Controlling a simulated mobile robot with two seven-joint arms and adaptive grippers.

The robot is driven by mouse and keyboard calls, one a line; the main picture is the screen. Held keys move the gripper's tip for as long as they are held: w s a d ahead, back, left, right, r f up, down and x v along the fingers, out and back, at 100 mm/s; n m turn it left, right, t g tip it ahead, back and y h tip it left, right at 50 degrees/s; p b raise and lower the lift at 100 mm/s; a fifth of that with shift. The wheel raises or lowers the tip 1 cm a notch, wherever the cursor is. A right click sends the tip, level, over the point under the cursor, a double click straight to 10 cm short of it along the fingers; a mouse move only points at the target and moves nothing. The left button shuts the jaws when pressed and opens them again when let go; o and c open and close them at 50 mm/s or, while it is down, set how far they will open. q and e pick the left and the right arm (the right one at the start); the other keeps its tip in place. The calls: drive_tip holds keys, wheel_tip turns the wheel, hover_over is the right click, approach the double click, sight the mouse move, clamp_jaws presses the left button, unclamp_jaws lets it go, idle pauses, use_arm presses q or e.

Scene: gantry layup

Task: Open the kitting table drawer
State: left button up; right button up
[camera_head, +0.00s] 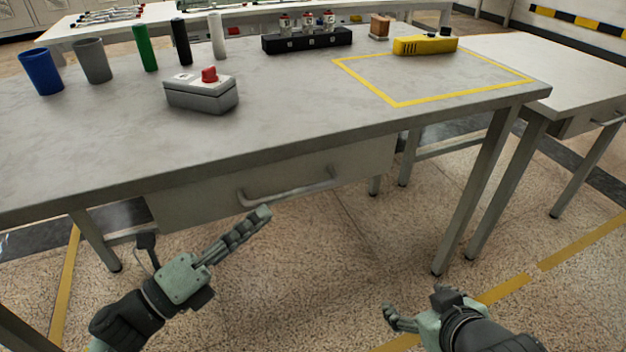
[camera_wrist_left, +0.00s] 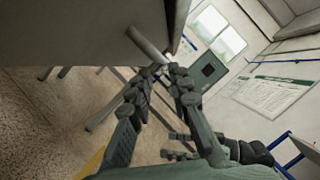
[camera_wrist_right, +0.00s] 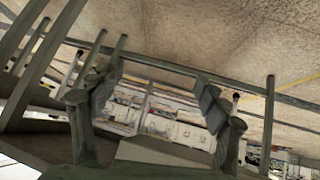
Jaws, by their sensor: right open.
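The kitting table (camera_head: 290,100) has a grey drawer (camera_head: 200,203) under its front edge, and the drawer looks shut. Its bar handle (camera_head: 300,190) runs along the drawer front and also shows in the left wrist view (camera_wrist_left: 147,42). My left gripper (camera_head: 264,213) is at the left part of the handle, its tips right by the bar. In the left wrist view its fingers (camera_wrist_left: 165,71) are close together at the tips, by the bar's end; whether they grip it I cannot tell. My right gripper (camera_head: 415,305) is open and empty, low in front of the table's right part.
On the tabletop are a blue cup (camera_head: 41,72), a grey cup (camera_head: 94,61), a grey box with a red button (camera_head: 201,94), a black rack (camera_head: 307,40) and a yellow tool (camera_head: 425,45). Another table (camera_head: 575,75) stands at right. The floor before the drawer is clear.

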sight(294, 192)
use_arm(q)
drive_tip(key=p+x, duration=0.1)
drive_tip(key=x, duration=0.7)
drive_tip(key=shift+d, duration=0.15)
use_arm(e)
drive_tip(key=s+d+f+g+h, duration=0.1)
drive_tip(key=s+d+f+g, duration=0.1)
drive_tip(key=s+d, duration=0.3)
drive_tip(key=shift+s+f+m+g+h, duration=0.15)
drive_tip(key=shift+f+m+g+h, duration=0.2)
drive_tip(key=shift+g, duration=0.35)
use_arm(q)
drive_tip(key=shift+c, duration=0.6)
clamp_jaws()
